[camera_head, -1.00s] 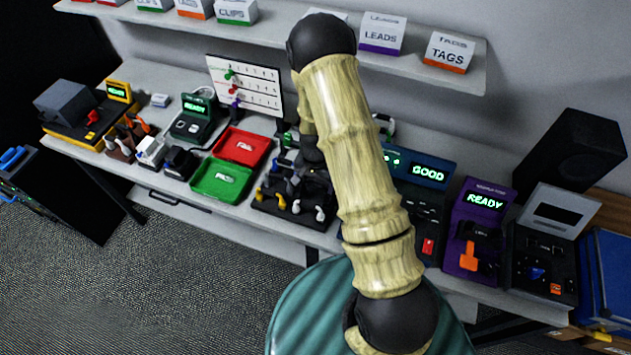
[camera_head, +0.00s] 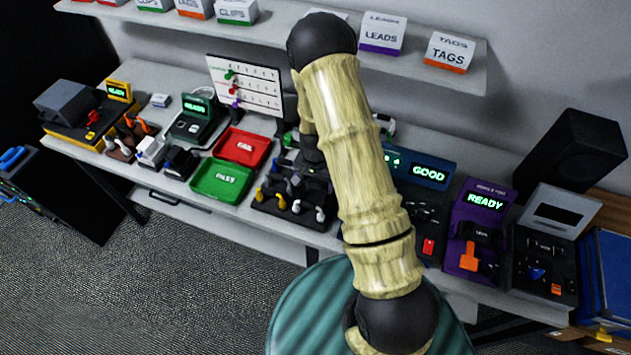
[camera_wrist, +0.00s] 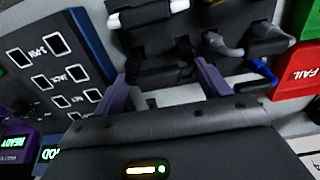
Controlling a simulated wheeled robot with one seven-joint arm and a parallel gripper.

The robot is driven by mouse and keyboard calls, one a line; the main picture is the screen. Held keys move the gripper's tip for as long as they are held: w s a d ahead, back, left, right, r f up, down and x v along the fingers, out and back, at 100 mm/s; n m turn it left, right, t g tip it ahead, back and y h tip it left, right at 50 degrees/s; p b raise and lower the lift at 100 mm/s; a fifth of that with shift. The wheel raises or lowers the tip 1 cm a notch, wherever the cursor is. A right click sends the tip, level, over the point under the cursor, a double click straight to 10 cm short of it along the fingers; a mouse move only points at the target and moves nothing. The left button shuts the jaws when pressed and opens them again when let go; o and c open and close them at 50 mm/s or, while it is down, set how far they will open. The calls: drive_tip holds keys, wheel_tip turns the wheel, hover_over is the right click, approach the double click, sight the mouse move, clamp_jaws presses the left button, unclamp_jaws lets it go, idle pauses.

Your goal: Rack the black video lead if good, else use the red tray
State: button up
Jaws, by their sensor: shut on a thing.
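In the wrist view my gripper (camera_wrist: 168,82) has its two purple fingers on either side of a black connector (camera_wrist: 163,74), shut on it. It looks like the black video lead, over or just in front of a black rack (camera_wrist: 200,18); I cannot tell if it touches the rack. In the head view my arm hides the gripper and the lead. The tester (camera_head: 430,180) beside my arm reads GOOD. The red tray (camera_head: 258,135) is marked FAIL and also shows in the wrist view (camera_wrist: 290,88); the green tray (camera_head: 208,190) is marked PASS.
Grey leads (camera_wrist: 222,45) and a blue lead (camera_wrist: 262,70) lie close right of my gripper in the wrist view. A purple tester (camera_head: 478,235) reading READY stands right of the GOOD one. A shelf (camera_head: 280,38) with labelled boxes runs above the bench.

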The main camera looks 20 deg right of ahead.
drive_tip(key=shift+f+b, duration=0.8)
drive_tip(key=shift+f, duration=0.1)
idle(1.1)
drive_tip(key=o, duration=1.1)
drive_tip(key=shift+o, duration=0.2)
drive_tip(key=shift+r+p, duration=2.85)
drive_tip(key=shift+r, duration=1.2)
